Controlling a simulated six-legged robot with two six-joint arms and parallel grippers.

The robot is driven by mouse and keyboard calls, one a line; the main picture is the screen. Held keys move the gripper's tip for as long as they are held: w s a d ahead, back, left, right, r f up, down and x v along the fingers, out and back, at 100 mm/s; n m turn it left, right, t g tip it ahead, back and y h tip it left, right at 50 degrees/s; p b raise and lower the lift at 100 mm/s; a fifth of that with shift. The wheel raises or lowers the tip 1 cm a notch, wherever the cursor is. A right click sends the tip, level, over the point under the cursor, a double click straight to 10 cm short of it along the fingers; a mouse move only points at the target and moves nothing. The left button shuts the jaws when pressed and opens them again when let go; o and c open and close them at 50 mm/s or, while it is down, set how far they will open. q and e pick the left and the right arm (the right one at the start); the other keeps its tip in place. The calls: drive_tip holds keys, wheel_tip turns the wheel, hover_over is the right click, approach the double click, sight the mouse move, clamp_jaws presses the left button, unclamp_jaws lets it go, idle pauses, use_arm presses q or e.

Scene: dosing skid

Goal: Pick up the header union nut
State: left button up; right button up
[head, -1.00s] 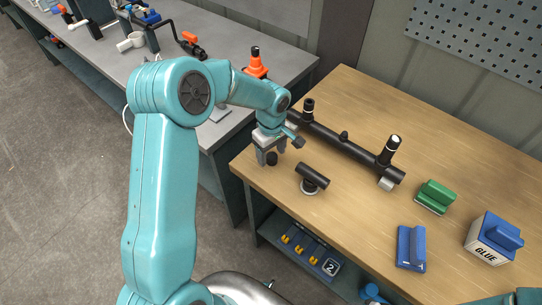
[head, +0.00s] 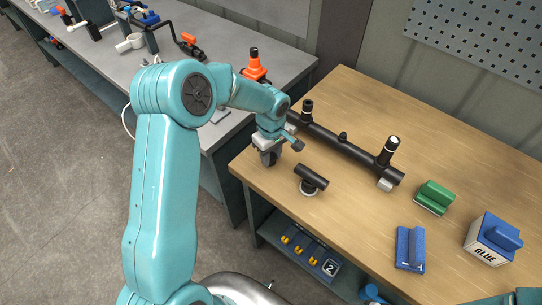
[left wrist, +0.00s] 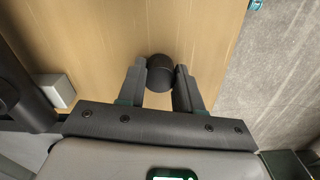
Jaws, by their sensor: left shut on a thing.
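The header union nut (left wrist: 160,75) is a small dark, round piece at the wooden bench's near left corner. In the left wrist view it sits between the two fingers of my left gripper (left wrist: 161,84), which are shut on it. In the head view my left gripper (head: 270,158) points down at the bench top, and its fingers mostly hide the nut. I cannot tell whether the nut still touches the wood. My right gripper is not in view; only a bit of teal arm shows at the lower right edge.
A black header pipe (head: 340,145) with upright stubs lies behind my gripper. A black tee (head: 312,178) stands close to its right. Farther right are a green block (head: 436,195), a blue block (head: 411,248) and a glue box (head: 492,240). The bench's middle is clear.

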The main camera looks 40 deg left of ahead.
sight(271, 156)
use_arm(q)
wheel_tip(271, 156, up, 19)
drive_tip(key=shift+r+b, duration=0.2)
drive_tip(key=shift+b, duration=0.1)
idle(0.8)
